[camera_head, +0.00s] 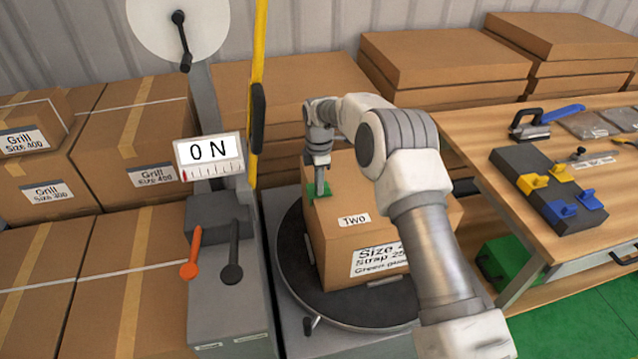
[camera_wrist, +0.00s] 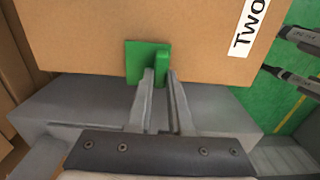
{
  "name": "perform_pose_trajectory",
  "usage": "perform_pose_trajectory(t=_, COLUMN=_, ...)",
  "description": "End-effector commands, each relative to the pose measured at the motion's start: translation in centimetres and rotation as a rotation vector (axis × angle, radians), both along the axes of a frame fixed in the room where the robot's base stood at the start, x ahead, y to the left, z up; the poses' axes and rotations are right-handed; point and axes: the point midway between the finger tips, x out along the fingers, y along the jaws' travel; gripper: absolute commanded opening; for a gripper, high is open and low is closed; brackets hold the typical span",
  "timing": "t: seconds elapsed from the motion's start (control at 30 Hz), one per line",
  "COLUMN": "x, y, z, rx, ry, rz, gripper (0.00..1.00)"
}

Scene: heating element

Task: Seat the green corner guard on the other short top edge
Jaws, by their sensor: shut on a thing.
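The green corner guard (camera_head: 318,191) is at the left short top edge of the cardboard box (camera_head: 355,210) labelled "TWO". In the wrist view the guard (camera_wrist: 147,62) lies against the box (camera_wrist: 90,35), with its upright fin between my fingertips. My gripper (camera_head: 320,188) points down and is shut on the guard's fin; it also shows in the wrist view (camera_wrist: 161,75). Whether the guard sits fully flush on the edge is hard to tell. The opposite short edge is partly hidden by my arm.
The box stands on a dark round turntable (camera_head: 290,245). A grey post with an orange lever (camera_head: 191,255) and a black lever stands at left. The wooden bench (camera_head: 480,135) at right holds a grey block (camera_head: 530,170) with yellow and blue guards. Stacked cartons (camera_head: 440,60) stand behind.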

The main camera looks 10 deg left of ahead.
Motion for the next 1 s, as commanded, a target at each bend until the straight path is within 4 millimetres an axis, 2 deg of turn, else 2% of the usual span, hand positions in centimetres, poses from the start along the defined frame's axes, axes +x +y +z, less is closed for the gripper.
perform_pose_trajectory(t=0.03, x=0.0, y=0.0, z=0.0, rx=0.0, ry=0.0, rz=0.0, gripper=0.24)
perform_pose_trajectory(t=0.2, x=0.0, y=0.0, z=0.0, rx=0.0, ry=0.0, rz=0.0, gripper=0.54)
perform_pose_trajectory(t=0.57, x=0.0, y=0.0, z=0.4, rx=0.0, ry=-0.001, rz=0.0, gripper=0.54)
perform_pose_trajectory(t=0.67, x=0.1, y=0.0, z=1.6, rx=0.001, ry=-0.003, rz=0.0, gripper=0.54)
perform_pose_trajectory(t=0.77, x=0.1, y=0.0, z=3.5, rx=0.002, ry=-0.005, rz=0.0, gripper=0.54)
perform_pose_trajectory(t=1.0, x=0.1, y=0.0, z=9.5, rx=0.002, ry=-0.005, rz=0.0, gripper=0.54)
